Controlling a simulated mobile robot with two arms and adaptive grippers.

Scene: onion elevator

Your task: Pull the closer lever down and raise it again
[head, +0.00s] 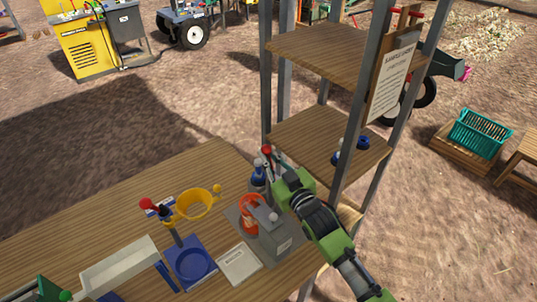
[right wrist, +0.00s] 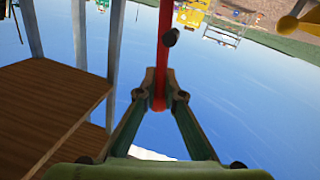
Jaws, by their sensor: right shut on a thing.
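A red-tipped lever (head: 267,150) stands at the right end of the wooden table, beside the shelf. My right gripper (head: 272,164) reaches it from the right. In the right wrist view, my right gripper (right wrist: 160,98) is shut on the lever's red bar (right wrist: 164,55), which runs up between the fingertips. The lever's foot is hidden in the head view. A second red-knobbed lever (head: 148,204) stands apart, left of the yellow bowl. A green part of my left arm shows at the bottom left corner; its fingertips cannot be made out.
The wooden shelf tower (head: 330,140) with metal posts stands close to my right gripper. A grey box (head: 275,243), an orange ring (head: 250,212), a yellow bowl (head: 195,204), a blue dish (head: 190,264) and a white tray (head: 120,268) crowd the table. The table's far left is clear.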

